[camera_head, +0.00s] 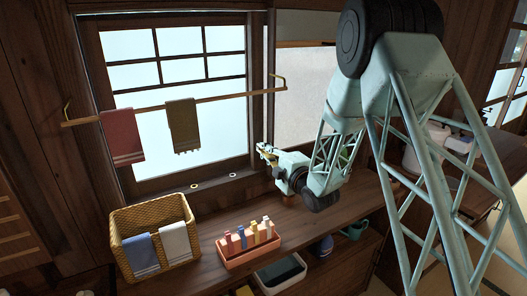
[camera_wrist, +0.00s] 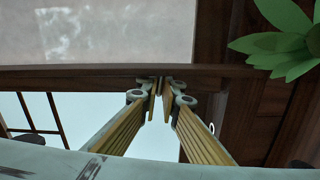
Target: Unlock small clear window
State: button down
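A dark-framed window with a grid of clear panes (camera_head: 180,55) fills the wall at the left in the head view. A paler, frosted pane (camera_head: 305,95) stands to its right. Small round fittings (camera_head: 195,186) sit on the lower frame; I cannot tell whether one is the lock. My gripper (camera_head: 266,150) is at the lower right of the gridded window, in front of the post between the panes. In the wrist view its yellow ribbed fingers (camera_wrist: 160,98) converge with tips nearly together, nothing seen between them. A small pale ring (camera_wrist: 212,128) shows to their right.
A rod (camera_head: 215,98) with a red towel (camera_head: 121,135) and an olive towel (camera_head: 182,125) crosses the window. Green leaves (camera_wrist: 280,38) show in the wrist view.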

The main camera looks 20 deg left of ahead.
jog(key=c, duration=2.9)
grip_release()
jog(key=shift+o, duration=0.2)
jog(key=v, duration=1.2)
